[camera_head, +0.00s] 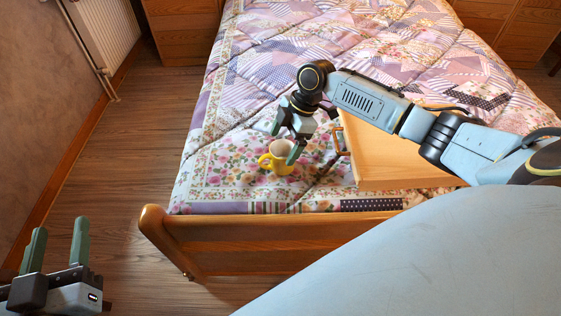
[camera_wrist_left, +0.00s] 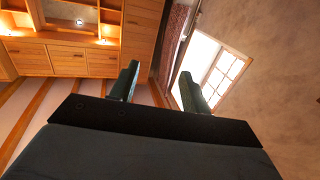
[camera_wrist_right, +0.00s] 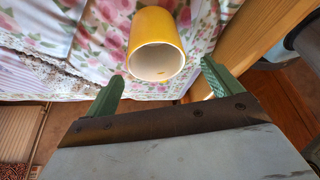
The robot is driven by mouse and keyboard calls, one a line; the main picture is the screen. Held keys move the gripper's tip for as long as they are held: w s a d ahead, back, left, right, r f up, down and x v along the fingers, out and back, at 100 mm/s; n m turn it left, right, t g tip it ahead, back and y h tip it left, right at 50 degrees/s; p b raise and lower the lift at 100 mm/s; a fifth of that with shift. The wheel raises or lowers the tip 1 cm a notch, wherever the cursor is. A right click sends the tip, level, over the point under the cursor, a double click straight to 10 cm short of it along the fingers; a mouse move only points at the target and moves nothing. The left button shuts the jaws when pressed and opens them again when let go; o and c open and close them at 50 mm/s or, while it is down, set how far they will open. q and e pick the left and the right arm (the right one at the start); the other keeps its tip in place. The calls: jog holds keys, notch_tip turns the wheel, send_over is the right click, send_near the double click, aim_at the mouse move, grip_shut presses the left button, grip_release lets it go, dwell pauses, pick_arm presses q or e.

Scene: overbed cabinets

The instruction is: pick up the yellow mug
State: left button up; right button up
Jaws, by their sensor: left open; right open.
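I see no clear contact. My left gripper (camera_head: 60,230) is open and empty, low at the left, away from the bed; its fingers show in the left wrist view (camera_wrist_left: 158,76).
A wooden tray (camera_head: 390,150) with a handle lies on the bed just right of the mug, under my right arm. The wooden footboard (camera_head: 250,229) runs along the near bed edge. A radiator (camera_head: 108,28) stands on the left wall. The floor left of the bed is clear.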

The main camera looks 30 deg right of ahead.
aim_at(278, 159)
jog(key=shift+b+x, duration=0.3)
jog(key=shift+x, duration=0.65)
notch_tip(278, 159, down, 2)
jog(key=shift+w+f+b, duration=0.1)
jog(key=shift+b, duration=0.75)
jog(key=shift+a+f+b, duration=0.15)
jog(key=shift+f+b, duration=0.4)
jog(key=shift+f, duration=0.2)
jog(key=shift+w+a+f+b, duration=0.1)
jog(key=shift+a+f+b, duration=0.25)
jog(key=shift+f, duration=0.35)
pick_arm(q)
jog(key=s+r+t+h, duration=0.2)
jog(key=s+r+t, duration=0.2)
jog(key=r+t, duration=0.4)
jog(key=shift+r+t+h, duration=0.3)
jog(key=shift+r+h, duration=0.1)
jog(key=shift+r, duration=0.35)
jog(key=shift+d, duration=0.1)
pick_arm(e)
jog(key=c, duration=1.2)
pick_arm(q)
jog(key=shift+w, duration=0.1)
pick_arm(e)
jog(key=shift+r, duration=0.15)
